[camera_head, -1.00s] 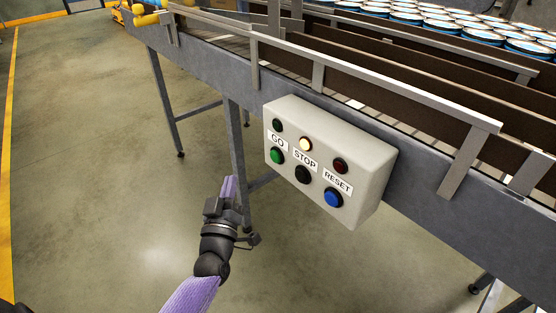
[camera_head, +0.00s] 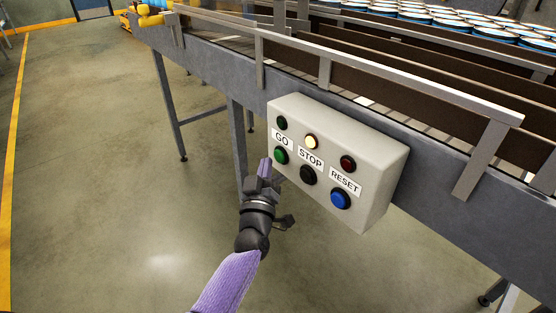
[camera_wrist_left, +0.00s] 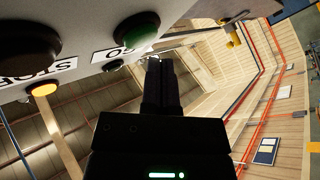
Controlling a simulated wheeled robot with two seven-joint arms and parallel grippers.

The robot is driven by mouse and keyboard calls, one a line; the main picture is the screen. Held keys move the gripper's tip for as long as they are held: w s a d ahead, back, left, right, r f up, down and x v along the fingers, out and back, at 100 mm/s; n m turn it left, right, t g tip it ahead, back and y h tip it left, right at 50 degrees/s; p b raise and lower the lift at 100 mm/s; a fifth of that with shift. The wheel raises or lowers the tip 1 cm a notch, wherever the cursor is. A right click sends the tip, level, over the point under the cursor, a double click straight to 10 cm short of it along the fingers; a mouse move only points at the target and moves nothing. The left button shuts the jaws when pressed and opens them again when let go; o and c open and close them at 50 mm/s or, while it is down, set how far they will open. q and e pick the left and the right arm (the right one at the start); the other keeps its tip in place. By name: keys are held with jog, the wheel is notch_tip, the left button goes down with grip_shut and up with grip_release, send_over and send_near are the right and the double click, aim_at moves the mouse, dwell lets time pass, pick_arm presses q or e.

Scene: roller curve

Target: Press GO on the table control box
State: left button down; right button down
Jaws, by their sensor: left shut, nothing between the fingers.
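The pale control box (camera_head: 375,150) is mounted on the side of the conveyor. The green GO button (camera_head: 281,155) is at its lower left, below the GO label. A black STOP button (camera_head: 308,175) and a blue RESET button (camera_head: 340,199) sit to its right. The lamp above STOP (camera_head: 311,142) is lit yellow; the others look dark. My left gripper (camera_head: 265,165) is shut and empty, its tip just left of and slightly below the GO button; contact cannot be told. In the left wrist view the fingers (camera_wrist_left: 160,75) point up below the green button (camera_wrist_left: 140,28). My right gripper is out of view.
The conveyor (camera_head: 430,140) runs along the right with metal guard rails. Rows of cans (camera_head: 450,20) stand on it at the back. A conveyor leg (camera_head: 237,140) stands behind my gripper. The floor at left is free.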

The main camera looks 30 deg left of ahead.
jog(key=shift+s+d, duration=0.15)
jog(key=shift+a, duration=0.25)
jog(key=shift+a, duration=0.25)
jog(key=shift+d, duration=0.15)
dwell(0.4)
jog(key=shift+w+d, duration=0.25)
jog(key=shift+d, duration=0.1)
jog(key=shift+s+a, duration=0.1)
